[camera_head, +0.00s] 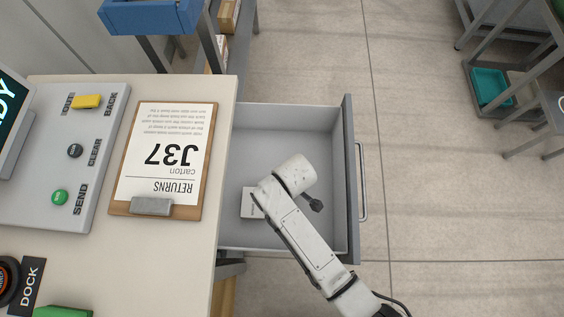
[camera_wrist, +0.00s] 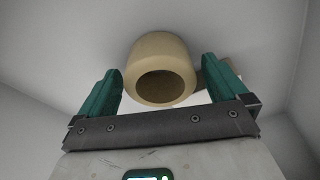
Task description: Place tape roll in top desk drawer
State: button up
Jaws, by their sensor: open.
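The top desk drawer (camera_head: 349,180) is pulled open to the right of the desk in the head view. My arm reaches over it, and its end is inside the drawer's outline. In the wrist view my gripper (camera_wrist: 162,68) has its two green fingers spread wide. A tan tape roll (camera_wrist: 158,48) lies between and just beyond the fingertips, its hole facing the camera. A gap shows on both sides, so the fingers do not grip it. Pale grey surfaces like the drawer's surround the roll. My arm hides the roll in the head view.
A small white box (camera_head: 248,204) lies in the drawer, partly behind my arm. The desk top (camera_head: 222,130) holds a clipboard (camera_head: 160,160) and a grey button panel (camera_head: 50,150). Shelving with a teal tray (camera_head: 492,88) stands at the upper right. The floor right of the drawer is clear.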

notch_tip(320, 180, up, 12)
jog(key=d+p, duration=0.1)
jog(key=p, duration=0.1)
jog(key=shift+s+d, duration=0.35)
jog(key=shift+r, duration=0.15)
